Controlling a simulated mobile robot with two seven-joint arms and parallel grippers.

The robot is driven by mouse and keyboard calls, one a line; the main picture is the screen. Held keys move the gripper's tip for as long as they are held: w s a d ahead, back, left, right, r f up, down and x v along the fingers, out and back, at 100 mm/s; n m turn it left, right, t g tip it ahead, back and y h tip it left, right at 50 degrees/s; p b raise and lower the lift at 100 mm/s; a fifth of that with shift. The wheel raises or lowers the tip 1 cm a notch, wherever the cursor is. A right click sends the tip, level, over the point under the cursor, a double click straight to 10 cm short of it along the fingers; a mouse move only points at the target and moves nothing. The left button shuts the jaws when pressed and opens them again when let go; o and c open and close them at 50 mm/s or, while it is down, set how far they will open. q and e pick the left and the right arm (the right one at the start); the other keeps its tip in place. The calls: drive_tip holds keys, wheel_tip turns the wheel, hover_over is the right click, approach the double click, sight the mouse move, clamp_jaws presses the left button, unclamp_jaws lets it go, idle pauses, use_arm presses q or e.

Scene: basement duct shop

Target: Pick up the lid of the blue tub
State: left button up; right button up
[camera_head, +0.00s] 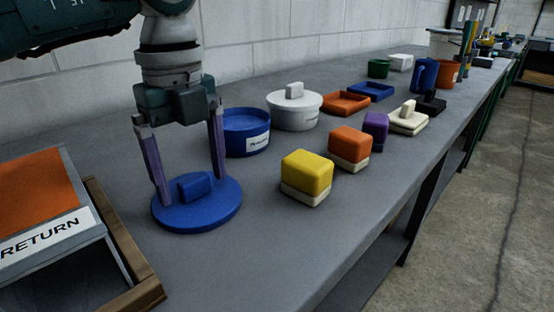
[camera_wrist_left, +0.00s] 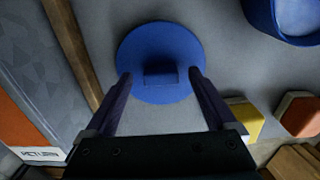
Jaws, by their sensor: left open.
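The blue lid (camera_head: 214,212), a round disc with a block-shaped handle (camera_head: 194,186), lies flat on the grey bench. The blue tub (camera_head: 236,144) stands open just behind it, with a white label on its front. My left gripper (camera_head: 192,189) is open and points down over the lid, with one finger on each side of the handle. I cannot tell whether either finger touches it. In the left wrist view the lid (camera_wrist_left: 158,49) lies beyond the fingertips, and the handle (camera_wrist_left: 160,76) shows between them. The tub (camera_wrist_left: 268,20) is at the upper right. My right gripper is not in view.
A RETURN bin (camera_head: 52,245) with a wooden edge stands left of the lid. Yellow (camera_head: 307,172) and orange (camera_head: 350,145) blocks stand to the right. A white lidded tub (camera_head: 294,112) and orange (camera_head: 346,103) and blue (camera_head: 371,91) trays stand farther back. The front bench surface is clear.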

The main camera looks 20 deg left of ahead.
use_arm(q)
drive_tip(key=shift+f, duration=0.2)
drive_tip(key=c, duration=1.4)
